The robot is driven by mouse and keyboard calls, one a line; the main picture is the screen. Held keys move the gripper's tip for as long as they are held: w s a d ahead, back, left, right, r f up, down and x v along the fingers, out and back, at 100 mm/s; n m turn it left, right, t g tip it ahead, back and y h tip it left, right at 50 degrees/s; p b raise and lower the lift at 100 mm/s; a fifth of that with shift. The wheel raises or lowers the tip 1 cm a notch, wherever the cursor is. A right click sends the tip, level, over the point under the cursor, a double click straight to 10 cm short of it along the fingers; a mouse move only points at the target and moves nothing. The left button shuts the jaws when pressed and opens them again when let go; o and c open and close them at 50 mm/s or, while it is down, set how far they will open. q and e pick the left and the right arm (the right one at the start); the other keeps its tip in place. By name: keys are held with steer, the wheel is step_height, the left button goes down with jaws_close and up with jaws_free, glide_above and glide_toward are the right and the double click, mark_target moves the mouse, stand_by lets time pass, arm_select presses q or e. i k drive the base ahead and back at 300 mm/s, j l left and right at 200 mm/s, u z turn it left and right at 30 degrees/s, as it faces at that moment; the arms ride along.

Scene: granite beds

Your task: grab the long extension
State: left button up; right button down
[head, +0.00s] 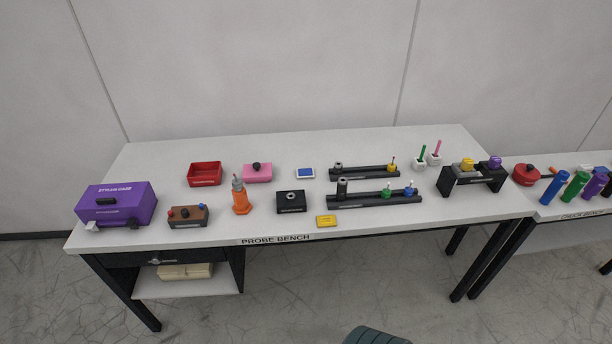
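The bench labelled PROBE BENCH (150,160) carries the probe parts. A black front rack (365,202) holds a tall dark cylinder (342,187) standing upright at its left end. A black back rack (368,173) holds a shorter grey cylinder (338,167) at its left end. The taller cylinder in the front rack looks like the long extension, but the rack labels are too small to read. Coloured tipped pieces, green (387,190), blue (409,191) and yellow (392,165), stand at the racks' right ends. Neither of my grippers is in view.
A purple stylus case (118,203), brown block (187,216), orange bottle (240,197), black box (291,202) and yellow box (326,221) stand left of or before the racks. A black stand (472,182) is at right. A dark ribbed object (375,336) shows at the bottom edge.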

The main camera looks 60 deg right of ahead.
mark_target(342, 193)
steer(key=z, duration=2.2)
